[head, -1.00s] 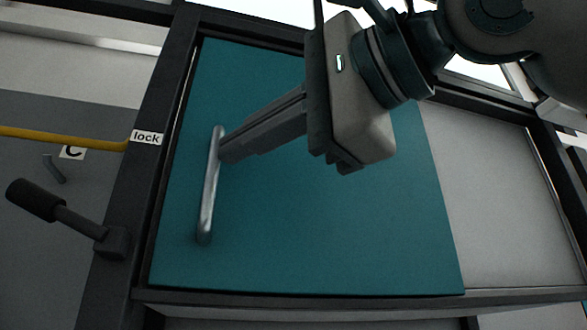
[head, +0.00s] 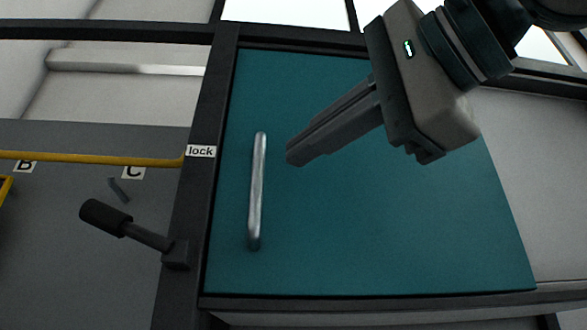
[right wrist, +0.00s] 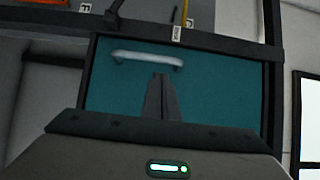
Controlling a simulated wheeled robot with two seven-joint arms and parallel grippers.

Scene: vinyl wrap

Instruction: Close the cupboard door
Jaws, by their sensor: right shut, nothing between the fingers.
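The teal cupboard door (head: 400,230) sits within its dark frame, with its left edge close along the post, so it looks shut or nearly so. Its silver bar handle (head: 257,190) stands upright near the door's left edge. My right gripper (head: 292,155) is shut and empty, in front of the door and just right of the handle, apart from it. In the right wrist view the shut fingers (right wrist: 160,82) point toward the handle (right wrist: 146,59) across the teal door (right wrist: 220,90). My left gripper is not in view.
A dark lever with a black grip (head: 103,217) juts out left of the door, by the post (head: 205,120) labelled "lock" (head: 201,151). A yellow bar (head: 90,158) runs left from the post. A grey panel (head: 60,260) lies behind them.

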